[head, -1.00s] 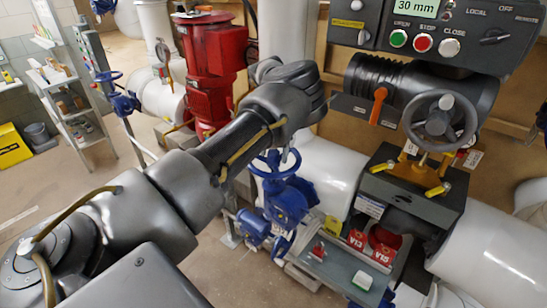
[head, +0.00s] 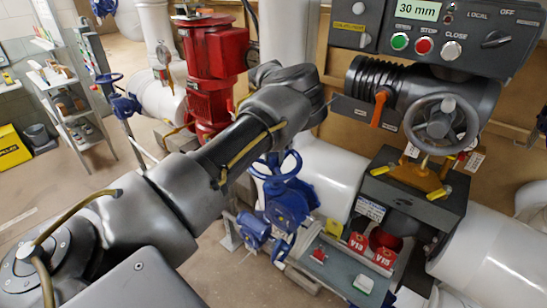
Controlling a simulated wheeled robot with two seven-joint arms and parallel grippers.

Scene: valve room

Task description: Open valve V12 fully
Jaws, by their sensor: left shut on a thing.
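A blue valve with a blue handwheel (head: 272,166) stands at the centre, below my left wrist. A larger grey handwheel (head: 441,124) sits on the motor-driven valve at the right, below a control box (head: 462,30) whose display reads 30 mm. I cannot read V12 on either one. My left arm comes in from the lower left and ends above and behind the blue handwheel. My left gripper (head: 306,108) is mostly hidden behind its own wrist. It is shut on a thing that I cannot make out. My right gripper is not in view.
An orange lever (head: 378,106) sticks out left of the grey handwheel. Red tags (head: 383,257) marked V13 and V15 lie on a tray below. A red pump (head: 212,70) stands behind my arm. White pipes (head: 490,258) run at the right.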

